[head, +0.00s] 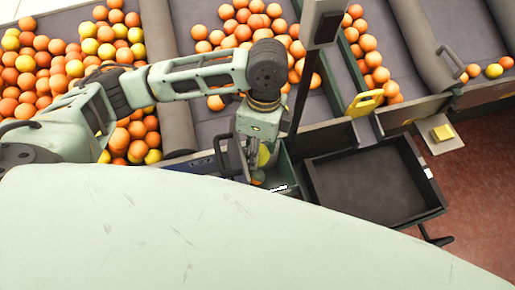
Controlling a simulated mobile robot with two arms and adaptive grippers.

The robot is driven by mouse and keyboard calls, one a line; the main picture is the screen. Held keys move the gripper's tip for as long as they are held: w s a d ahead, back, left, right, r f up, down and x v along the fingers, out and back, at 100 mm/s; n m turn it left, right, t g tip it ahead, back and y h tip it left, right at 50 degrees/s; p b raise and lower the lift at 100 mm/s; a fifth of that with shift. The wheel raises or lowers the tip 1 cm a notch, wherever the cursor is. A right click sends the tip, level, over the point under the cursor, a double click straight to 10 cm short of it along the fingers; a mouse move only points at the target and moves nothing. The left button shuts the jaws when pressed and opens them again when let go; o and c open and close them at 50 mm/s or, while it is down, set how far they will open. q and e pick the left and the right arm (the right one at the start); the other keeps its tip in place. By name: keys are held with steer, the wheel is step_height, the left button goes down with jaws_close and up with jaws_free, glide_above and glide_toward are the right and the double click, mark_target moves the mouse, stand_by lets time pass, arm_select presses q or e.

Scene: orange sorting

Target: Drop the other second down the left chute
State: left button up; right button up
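My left gripper (258,176) points down at the near edge of the sorting belts, over or beside a narrow green-walled opening (283,170). A yellowish round patch (264,155) shows at the gripper's right side, and a small orange patch (258,183) shows by its fingertips. The gripper body hides most of both, so I cannot tell whether a fruit is held. A blue-edged opening (203,163) lies just left of the gripper, partly covered by my arm. My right gripper is out of view.
Oranges and yellow fruit fill the left belt (182,14); more oranges lie on the middle belts. A dark, empty-looking tray (365,185) stands right of the gripper. A dark post with a grey box (322,22) rises close behind the gripper. A yellow handle (365,102) and yellow button (442,132) are farther right.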

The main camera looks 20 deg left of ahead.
arm_select(q)
steer(key=o, duration=1.3)
steer(key=v, duration=1.2)
